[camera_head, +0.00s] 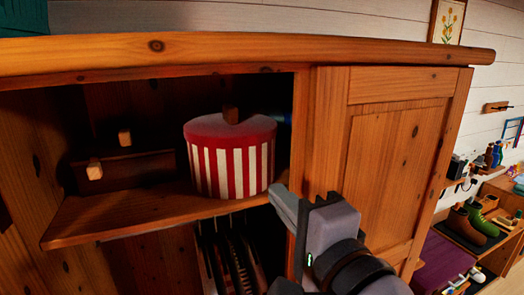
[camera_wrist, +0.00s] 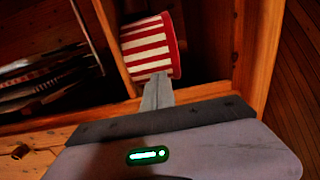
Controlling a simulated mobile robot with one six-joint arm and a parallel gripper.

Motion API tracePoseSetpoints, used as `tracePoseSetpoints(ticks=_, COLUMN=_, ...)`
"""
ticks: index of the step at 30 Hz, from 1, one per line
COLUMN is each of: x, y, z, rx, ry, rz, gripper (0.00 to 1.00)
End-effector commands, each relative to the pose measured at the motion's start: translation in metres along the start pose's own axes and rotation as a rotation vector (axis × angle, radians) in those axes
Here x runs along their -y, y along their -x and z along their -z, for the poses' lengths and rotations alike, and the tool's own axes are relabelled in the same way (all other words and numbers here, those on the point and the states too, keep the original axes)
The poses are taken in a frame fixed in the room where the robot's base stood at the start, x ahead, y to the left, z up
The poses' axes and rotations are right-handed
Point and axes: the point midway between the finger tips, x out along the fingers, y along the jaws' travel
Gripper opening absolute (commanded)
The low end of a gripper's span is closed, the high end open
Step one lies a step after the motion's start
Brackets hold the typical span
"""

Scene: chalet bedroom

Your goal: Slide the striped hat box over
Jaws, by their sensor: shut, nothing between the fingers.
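The striped hat box (camera_head: 231,165) is round, with red and white upright stripes, a red lid and a dark knob on top. It stands upright on the wardrobe shelf (camera_head: 110,217), near the shelf's right end. My gripper (camera_head: 279,195) is shut and empty at the front right of the box, by the edge of the cabinet's middle post. In the wrist view the hat box (camera_wrist: 150,48) is just beyond the closed fingertips (camera_wrist: 158,80). I cannot tell whether the fingers touch it.
A wooden door panel (camera_head: 385,165) is on the right. Dark hanging things (camera_head: 232,255) fill the space below the shelf.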

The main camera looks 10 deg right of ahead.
Motion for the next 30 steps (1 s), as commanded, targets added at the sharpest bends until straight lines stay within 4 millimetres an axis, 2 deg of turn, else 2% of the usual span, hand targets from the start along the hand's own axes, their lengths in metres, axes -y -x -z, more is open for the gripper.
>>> tracePoseSetpoints(ticks=4, x=-0.010, y=-0.032, z=0.000, rx=0.000, ry=-0.001, rz=-0.005, gripper=0.00)
tracePoseSetpoints(ticks=9, x=-0.008, y=-0.070, z=0.001, rx=-0.002, ry=0.000, rz=-0.005, gripper=0.00)
tracePoseSetpoints(ticks=15, x=-0.005, y=-0.105, z=0.001, rx=-0.004, ry=-0.001, rz=-0.005, gripper=0.00)
tracePoseSetpoints(ticks=21, x=-0.002, y=-0.120, z=0.001, rx=-0.005, ry=0.000, rz=-0.003, gripper=0.00)
tracePoseSetpoints(ticks=30, x=-0.001, y=-0.120, z=0.002, rx=-0.005, ry=0.000, rz=-0.003, gripper=0.00)
